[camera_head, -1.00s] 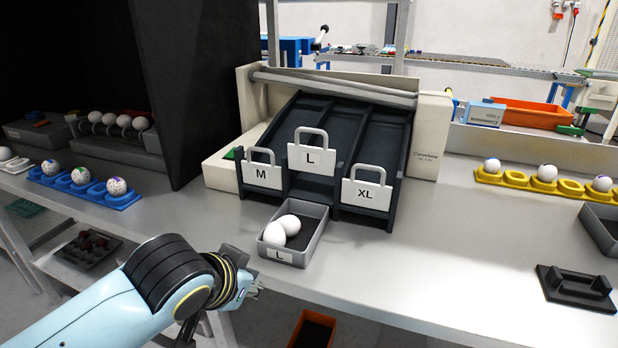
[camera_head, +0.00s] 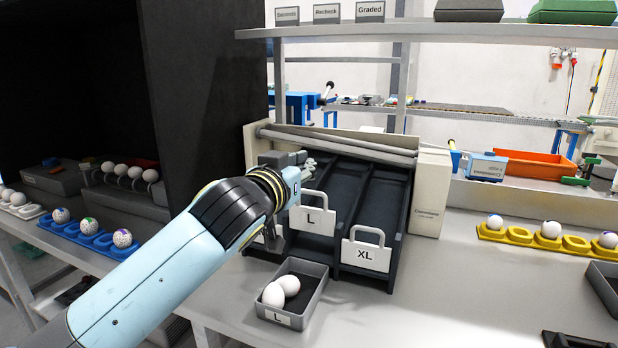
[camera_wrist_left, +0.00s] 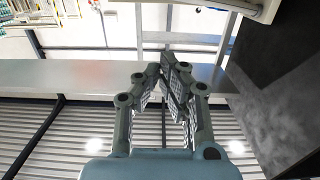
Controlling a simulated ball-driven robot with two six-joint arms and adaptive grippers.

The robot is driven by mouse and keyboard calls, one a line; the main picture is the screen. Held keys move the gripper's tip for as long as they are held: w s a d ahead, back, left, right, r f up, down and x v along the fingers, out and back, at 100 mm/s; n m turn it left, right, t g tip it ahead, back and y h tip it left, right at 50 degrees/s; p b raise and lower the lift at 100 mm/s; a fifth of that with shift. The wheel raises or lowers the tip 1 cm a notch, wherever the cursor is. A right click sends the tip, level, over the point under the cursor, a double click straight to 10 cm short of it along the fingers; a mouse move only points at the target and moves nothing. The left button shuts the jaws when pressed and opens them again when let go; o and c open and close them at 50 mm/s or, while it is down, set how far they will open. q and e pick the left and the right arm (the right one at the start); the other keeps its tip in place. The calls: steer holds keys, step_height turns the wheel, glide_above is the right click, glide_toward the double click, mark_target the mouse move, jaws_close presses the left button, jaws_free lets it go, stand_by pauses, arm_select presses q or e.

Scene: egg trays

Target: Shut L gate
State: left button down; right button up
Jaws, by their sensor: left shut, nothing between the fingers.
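The L gate (camera_head: 313,221), a white plate with a looped handle, stands at the front of the middle lane of the dark sorter (camera_head: 375,185). It sits higher than the XL gate (camera_head: 366,256) to its right. The M gate is mostly hidden behind my left arm. My left gripper (camera_head: 306,163) is shut and empty, up and slightly left of the L gate's handle; I cannot tell whether it touches anything. Its closed fingers also show in the left wrist view (camera_wrist_left: 174,68), where the gate is not seen. My right gripper is not in view.
A grey L tray (camera_head: 318,292) with two white eggs (camera_head: 280,290) stands below the lane. A dark panel (camera_head: 205,90) rises at left, and a shelf (camera_head: 460,30) crosses above. Yellow egg holders (camera_head: 520,238) lie at right.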

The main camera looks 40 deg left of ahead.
arm_select(q)
steer(key=w, duration=0.2)
glide_above(313, 209)
steer(key=s, duration=0.2)
steer(key=shift+f, duration=2.1)
steer(key=shift+d, duration=0.2)
step_height(313, 209, down, 7)
steer(key=b, duration=0.7)
steer(key=shift+r, duration=0.15)
